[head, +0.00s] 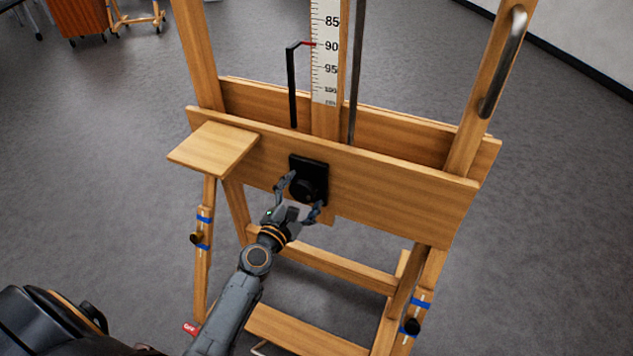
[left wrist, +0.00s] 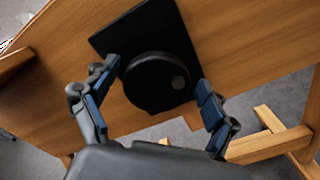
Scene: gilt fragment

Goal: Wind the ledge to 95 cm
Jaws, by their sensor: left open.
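A wooden easel stands in front of me, its ledge (head: 400,182) a wide board across it. A black round knob (head: 303,187) on a square black plate (head: 312,163) sits on the ledge's front; the knob (left wrist: 152,84) also shows in the left wrist view, with a grey dot on its face. A white scale (head: 325,60) rises behind the ledge, numbers growing downward. A black pointer (head: 292,85) has its red tip close to the 90 mark. My left gripper (head: 299,195) is open, with its fingers (left wrist: 157,79) on either side of the knob; contact is unclear. My right gripper is out of view.
A small wooden side shelf (head: 214,148) sticks out at the ledge's left. Lower legs carry blue bands and dark knobs (head: 411,326). A red tag reading OFF (head: 190,328) shows at lower left. Grey floor (head: 100,180) is open around the easel.

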